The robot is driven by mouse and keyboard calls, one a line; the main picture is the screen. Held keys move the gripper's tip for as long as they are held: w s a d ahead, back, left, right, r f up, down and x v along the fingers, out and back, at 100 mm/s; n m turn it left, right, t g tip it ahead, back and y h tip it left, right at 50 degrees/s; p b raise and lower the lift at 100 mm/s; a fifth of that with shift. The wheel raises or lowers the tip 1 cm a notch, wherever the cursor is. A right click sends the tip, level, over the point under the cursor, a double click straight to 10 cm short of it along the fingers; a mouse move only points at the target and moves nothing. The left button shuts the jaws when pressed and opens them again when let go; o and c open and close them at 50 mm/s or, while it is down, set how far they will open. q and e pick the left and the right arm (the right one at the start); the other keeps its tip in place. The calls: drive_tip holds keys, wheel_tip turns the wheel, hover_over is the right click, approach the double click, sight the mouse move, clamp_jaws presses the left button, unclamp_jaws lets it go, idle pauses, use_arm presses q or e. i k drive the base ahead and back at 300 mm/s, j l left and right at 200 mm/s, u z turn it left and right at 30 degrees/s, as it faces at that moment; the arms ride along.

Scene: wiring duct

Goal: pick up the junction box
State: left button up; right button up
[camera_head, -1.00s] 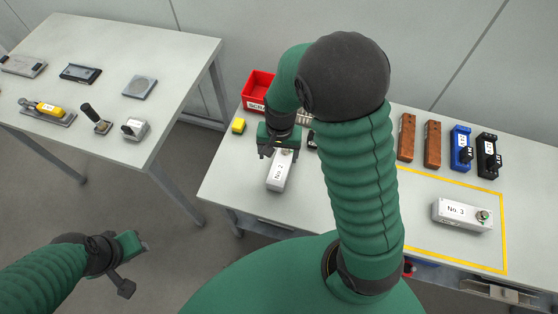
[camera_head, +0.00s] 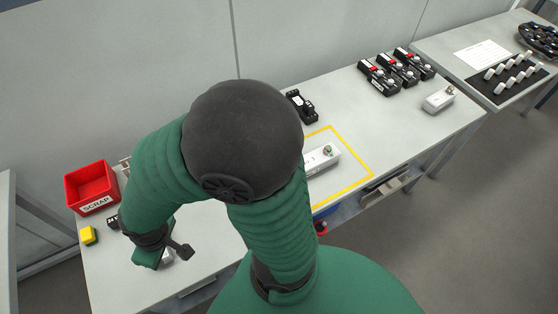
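My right gripper (camera_head: 168,254) is at the near left part of the bench. Its two fingers stand apart, with a dark finger spread to the right. A pale box (camera_head: 167,258) shows only in part beneath and between them, and contact cannot be told. A second white box (camera_head: 321,159) with a round green-ringed knob lies inside the yellow outline, its left end hidden by my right arm. My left gripper is out of view.
Several black devices (camera_head: 397,71) line the back. A further table (camera_head: 462,53) stands at the right. My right arm hides the bench's middle.

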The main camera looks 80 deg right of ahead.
sight(316, 160)
drive_tip(key=z, duration=0.4)
drive_tip(key=k+l+z, duration=0.1)
drive_tip(key=z, duration=0.3)
drive_tip(key=k+z, duration=0.1)
drive_tip(key=z, duration=0.3)
drive_tip(key=l+z, duration=0.15)
drive_tip(key=z, duration=1.3)
drive_tip(key=i+l, duration=0.2)
drive_tip(key=l, duration=0.15)
drive_tip(key=i+l, duration=0.35)
drive_tip(key=l, duration=0.3)
